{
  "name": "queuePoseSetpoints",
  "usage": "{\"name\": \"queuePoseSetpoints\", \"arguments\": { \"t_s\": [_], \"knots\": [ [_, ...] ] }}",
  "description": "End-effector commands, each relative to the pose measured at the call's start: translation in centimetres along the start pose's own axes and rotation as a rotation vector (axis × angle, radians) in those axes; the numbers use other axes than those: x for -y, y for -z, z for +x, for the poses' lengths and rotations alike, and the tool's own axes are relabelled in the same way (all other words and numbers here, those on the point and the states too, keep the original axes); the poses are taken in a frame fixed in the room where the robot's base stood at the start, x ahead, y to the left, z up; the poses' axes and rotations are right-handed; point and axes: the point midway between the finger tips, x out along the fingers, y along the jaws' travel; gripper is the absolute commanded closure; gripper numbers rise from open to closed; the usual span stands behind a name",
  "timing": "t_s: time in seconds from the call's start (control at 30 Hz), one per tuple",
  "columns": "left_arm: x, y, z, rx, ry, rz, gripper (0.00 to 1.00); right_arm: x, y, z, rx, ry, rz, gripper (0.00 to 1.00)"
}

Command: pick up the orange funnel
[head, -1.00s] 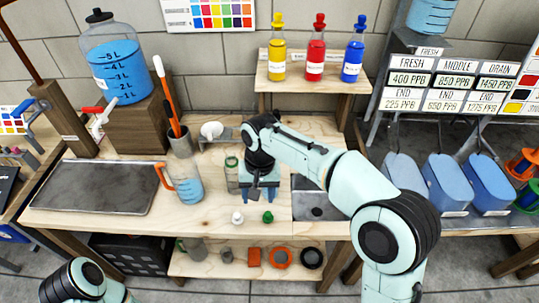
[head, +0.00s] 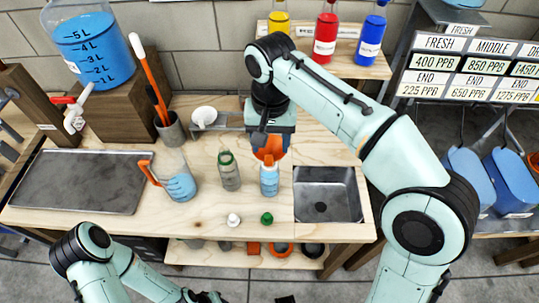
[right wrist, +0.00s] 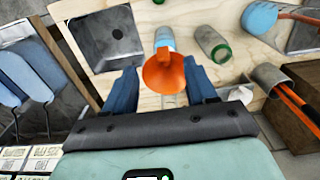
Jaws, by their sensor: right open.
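The orange funnel (head: 268,153) sits on top of a clear bottle of light blue liquid (head: 269,181) on the wooden bench. My right gripper (head: 271,143) is above and behind the funnel in the head view and partly hides it. In the right wrist view the funnel (right wrist: 165,74) shows its wide mouth between the two blue fingers, with the bottle (right wrist: 164,39) beyond it. The right gripper (right wrist: 160,68) is open, and I see no clear contact with the funnel. My left arm shows at the bottom left of the head view, but its fingers are not visible.
A green-ringed bottle (head: 229,171) stands close left of the funnel's bottle. A jug (head: 180,186) is farther left. A sink (head: 325,196) lies to the right. White (head: 233,219) and green (head: 267,218) caps lie in front. A shelf (head: 375,67) with colored bottles is behind.

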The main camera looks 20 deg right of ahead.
Motion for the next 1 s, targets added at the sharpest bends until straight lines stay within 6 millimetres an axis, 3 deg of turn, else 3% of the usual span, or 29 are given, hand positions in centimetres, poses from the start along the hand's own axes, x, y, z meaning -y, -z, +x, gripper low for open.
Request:
{"name": "queuePoseSetpoints", "arguments": {
  "t_s": [0.03,0.33,0.6,0.9,0.97,1.0],
  "knots": [
    [0.2,-0.2,0.5,0.003,0.001,-0.001,0.67,-0.1,-0.1,1.1,0.003,-0.002,0.001,0.44],
    [0.5,-0.3,1.1,0.005,0.002,-0.001,0.67,0.1,0.1,3.5,0.001,-0.001,0.0,0.44],
    [0.9,-0.6,1.9,0.01,0.003,-0.003,0.67,0.3,0.2,7.3,0.001,-0.001,0.0,0.44],
    [0.9,-0.6,2.0,0.01,0.003,-0.003,0.67,0.3,0.2,7.8,-0.002,0.001,0.0,0.44],
    [0.9,-0.6,2.0,0.01,0.003,-0.003,0.67,0.3,0.2,7.8,-0.001,0.001,0.0,0.6],
    [0.9,-0.6,2.0,0.01,0.003,-0.003,0.67,0.3,0.2,7.8,-0.002,0.001,0.0,0.73]
  ]
}}
